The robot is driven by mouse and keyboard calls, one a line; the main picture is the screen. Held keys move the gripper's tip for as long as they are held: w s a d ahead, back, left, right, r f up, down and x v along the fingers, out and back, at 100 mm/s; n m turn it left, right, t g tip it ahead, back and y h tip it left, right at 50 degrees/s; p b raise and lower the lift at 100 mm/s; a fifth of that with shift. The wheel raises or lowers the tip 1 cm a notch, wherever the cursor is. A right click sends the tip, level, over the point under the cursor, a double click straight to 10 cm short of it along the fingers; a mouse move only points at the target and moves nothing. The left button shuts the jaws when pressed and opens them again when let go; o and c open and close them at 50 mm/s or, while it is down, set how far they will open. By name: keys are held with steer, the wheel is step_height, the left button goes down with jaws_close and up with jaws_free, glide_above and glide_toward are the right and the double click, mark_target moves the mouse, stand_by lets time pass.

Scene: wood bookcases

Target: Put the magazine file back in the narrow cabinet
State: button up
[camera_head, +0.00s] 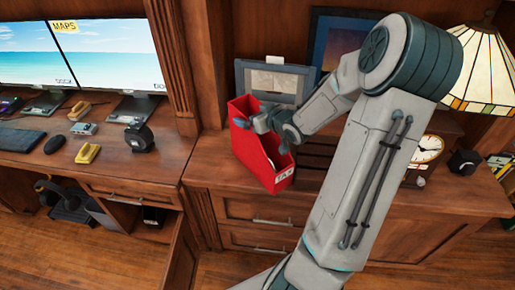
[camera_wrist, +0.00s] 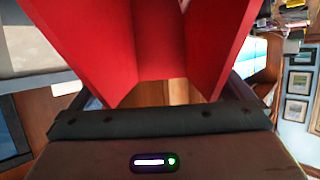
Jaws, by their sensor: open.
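The red magazine file (camera_head: 258,160) stands upright on the wooden counter, with a white label low on its front end. In the wrist view the red file (camera_wrist: 165,40) fills the upper middle, very close, with its open inside facing the camera. My gripper (camera_head: 262,121) is at the file's upper edge and open. Whether the fingers touch the file's walls I cannot tell. An open compartment (camera_head: 128,212) with a swung-out door (camera_head: 183,255) is under the desk at left. I cannot tell whether this is the narrow cabinet.
A framed picture (camera_head: 274,83) stands just behind the file. A lamp (camera_head: 487,75), a clock (camera_head: 428,149) and a small dark box (camera_head: 463,162) are on the right. The desk (camera_head: 110,155) at left holds monitors, a keyboard and several small items. Headphones (camera_head: 70,205) are below it.

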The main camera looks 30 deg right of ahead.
steer(key=shift+w, duration=0.2)
steer(key=c, duration=1.7)
